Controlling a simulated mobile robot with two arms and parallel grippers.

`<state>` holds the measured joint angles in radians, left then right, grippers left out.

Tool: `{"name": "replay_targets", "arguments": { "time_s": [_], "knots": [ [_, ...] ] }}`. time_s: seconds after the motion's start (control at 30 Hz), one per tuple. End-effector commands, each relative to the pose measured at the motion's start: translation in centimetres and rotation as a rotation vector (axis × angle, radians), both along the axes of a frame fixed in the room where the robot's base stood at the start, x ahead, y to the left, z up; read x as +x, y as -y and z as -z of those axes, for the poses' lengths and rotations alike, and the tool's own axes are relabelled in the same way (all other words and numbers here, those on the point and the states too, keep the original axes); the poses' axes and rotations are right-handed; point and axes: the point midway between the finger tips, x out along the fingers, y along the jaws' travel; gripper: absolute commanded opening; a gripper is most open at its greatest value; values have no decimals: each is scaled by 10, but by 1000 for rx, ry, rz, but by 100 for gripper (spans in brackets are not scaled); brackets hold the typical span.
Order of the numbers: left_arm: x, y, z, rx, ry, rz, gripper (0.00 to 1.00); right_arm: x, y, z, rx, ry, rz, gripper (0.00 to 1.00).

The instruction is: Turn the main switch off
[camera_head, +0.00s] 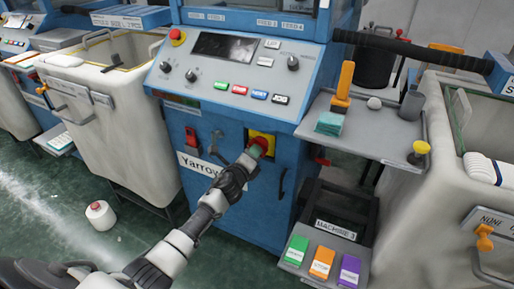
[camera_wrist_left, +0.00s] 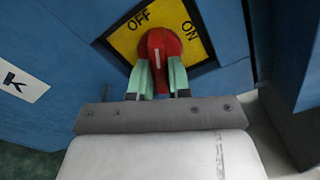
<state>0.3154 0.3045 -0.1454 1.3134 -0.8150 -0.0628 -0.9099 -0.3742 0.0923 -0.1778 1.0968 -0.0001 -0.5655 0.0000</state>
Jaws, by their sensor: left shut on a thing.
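The main switch is a red knob (camera_wrist_left: 160,45) on a yellow plate (camera_wrist_left: 122,43), set in the blue front of the machine. The plate reads OFF at upper left and ON at right in the left wrist view. The white mark on the knob points up, between the two words. In the head view the yellow plate (camera_head: 264,135) shows below the sloped control panel, and the knob is partly hidden by my gripper. My left gripper (camera_wrist_left: 160,80) has its green fingers on both sides of the knob, shut on it. My right gripper is in neither view.
A sloped panel (camera_head: 225,70) with buttons and knobs is above the switch. A grey shelf (camera_head: 375,130) juts out at right.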

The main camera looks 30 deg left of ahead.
Motion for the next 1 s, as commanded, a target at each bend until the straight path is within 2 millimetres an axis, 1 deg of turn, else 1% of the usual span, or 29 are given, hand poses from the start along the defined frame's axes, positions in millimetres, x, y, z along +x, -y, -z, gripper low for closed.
{"name": "replay_targets", "arguments": {
  "time_s": [0.13,0.47,0.63,0.9,1.0],
  "knots": [
    [0,0,0,-63,-1,0,0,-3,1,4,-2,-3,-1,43],
    [0,0,0,-79,-1,0,0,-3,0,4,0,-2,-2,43],
    [0,-1,0,-171,-1,-2,0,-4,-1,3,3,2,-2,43],
    [0,0,0,-317,-1,-2,0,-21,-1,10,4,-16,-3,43],
    [0,0,0,-367,-1,-2,0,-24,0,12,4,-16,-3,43]
  ]
}}
